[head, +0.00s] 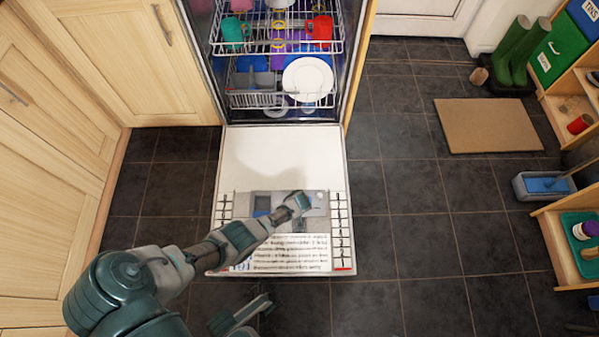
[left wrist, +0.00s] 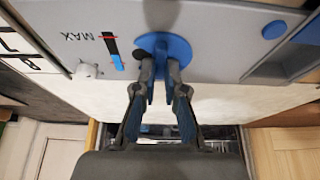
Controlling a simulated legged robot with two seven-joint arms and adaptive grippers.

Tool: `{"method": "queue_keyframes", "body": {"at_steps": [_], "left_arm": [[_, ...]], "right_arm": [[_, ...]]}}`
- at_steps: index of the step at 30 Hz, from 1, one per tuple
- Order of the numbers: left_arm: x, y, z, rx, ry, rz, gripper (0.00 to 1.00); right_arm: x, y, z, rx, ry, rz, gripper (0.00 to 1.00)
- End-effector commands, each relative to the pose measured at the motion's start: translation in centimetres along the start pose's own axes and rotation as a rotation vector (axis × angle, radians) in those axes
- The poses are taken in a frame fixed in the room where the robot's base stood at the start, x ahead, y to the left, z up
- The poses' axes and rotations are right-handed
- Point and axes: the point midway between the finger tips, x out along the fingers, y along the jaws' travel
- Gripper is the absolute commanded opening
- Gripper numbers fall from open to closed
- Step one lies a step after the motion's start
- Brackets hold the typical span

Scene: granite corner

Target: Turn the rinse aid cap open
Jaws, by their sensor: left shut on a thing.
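The rinse aid cap (left wrist: 178,45) is a round blue disc on the grey dispenser panel (left wrist: 220,30), beside a black and blue level strip marked MAX. My left gripper (left wrist: 160,80) is shut on the cap, its fingertips either side of the raised grip and partly hiding it. In the head view my left gripper (head: 299,203) is over the dispenser on the open dishwasher door (head: 280,160), and its hand hides the cap. Part of my right gripper (head: 240,315) shows low in the head view, away from the door; its finger opening is unclear.
The dishwasher racks (head: 275,75) above the door hold cups and a white plate (head: 307,79). Wooden cabinets (head: 120,60) stand at the left. A brown mat (head: 488,125), green boots (head: 520,52) and shelves are at the right.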

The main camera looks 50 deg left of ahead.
Motion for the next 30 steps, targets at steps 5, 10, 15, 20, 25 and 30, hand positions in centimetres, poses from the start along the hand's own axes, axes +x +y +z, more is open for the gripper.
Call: {"method": "queue_keyframes", "body": {"at_steps": [5, 10, 15, 20, 25, 30], "left_arm": [[-0.2, 0.4, -0.4, -0.006, 0.008, 0.010, 0.00], [-0.2, 0.4, -0.5, -0.006, 0.008, 0.011, 0.00], [-0.1, 0.3, -0.3, -0.005, 0.006, 0.008, 0.35], [-0.1, 0.2, -0.2, -0.004, 0.003, 0.005, 0.35], [-0.3, 0.2, -0.2, -0.004, 0.003, 0.004, 0.35], [-1.2, 0.3, 0.0, -0.003, 0.003, 0.004, 0.35]], "right_arm": [[0.2, 0.0, -0.1, 0.000, 0.008, -0.001, 0.40], [0.2, 0.0, -0.1, 0.000, 0.009, -0.001, 0.40], [0.1, 0.0, -0.1, 0.001, 0.006, 0.000, 0.40], [-0.1, 0.0, -0.1, 0.001, 0.000, 0.003, 0.40], [-0.1, -0.1, -0.5, 0.000, 0.005, 0.004, 0.40], [0.0, -0.1, -0.5, 0.000, 0.005, 0.002, 0.40]]}}
